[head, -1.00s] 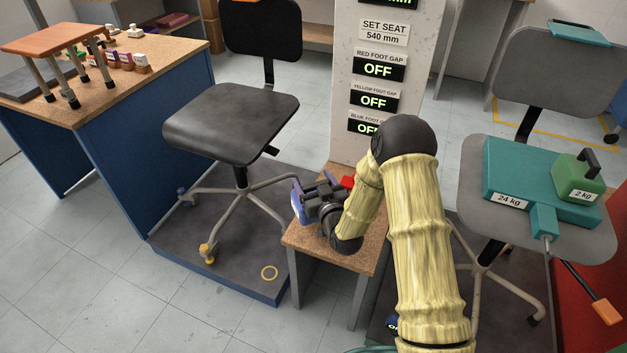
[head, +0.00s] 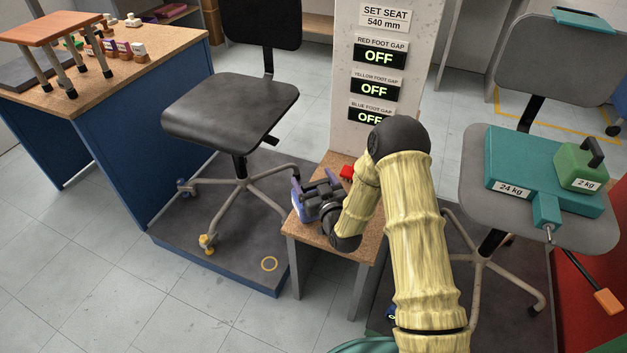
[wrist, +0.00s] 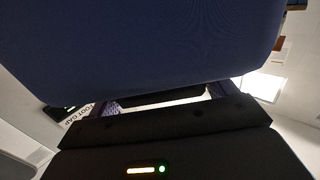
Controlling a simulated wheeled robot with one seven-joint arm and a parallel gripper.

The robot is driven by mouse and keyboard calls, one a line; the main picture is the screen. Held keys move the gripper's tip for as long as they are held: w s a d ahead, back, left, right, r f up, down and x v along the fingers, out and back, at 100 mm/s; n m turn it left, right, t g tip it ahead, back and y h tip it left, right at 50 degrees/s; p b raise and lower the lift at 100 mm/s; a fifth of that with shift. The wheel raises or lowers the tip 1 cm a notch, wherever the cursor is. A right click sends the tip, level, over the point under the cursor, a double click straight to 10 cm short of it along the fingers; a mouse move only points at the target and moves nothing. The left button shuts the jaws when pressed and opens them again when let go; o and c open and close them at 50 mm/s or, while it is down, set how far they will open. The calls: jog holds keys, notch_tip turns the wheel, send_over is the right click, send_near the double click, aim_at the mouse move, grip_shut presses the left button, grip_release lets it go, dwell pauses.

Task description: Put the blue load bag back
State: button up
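The blue load bag (head: 297,201) shows as a narrow blue-purple shape at the end of my gripper (head: 316,198), above the small wooden stand.
A wooden-topped stand (head: 313,238) is under my gripper, with a red item (head: 346,172) on it. A black chair (head: 235,115) stands left on a dark platform. A grey chair (head: 590,232) right carries a teal 24 kg load (head: 535,165) and green 2 kg weight (head: 580,165).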

jog(key=shift+o, duration=1.1)
jog(key=shift+r, duration=0.15)
jog(key=p+v, duration=0.1)
jog(key=v, duration=1.1)
jog(key=shift+p, duration=0.35)
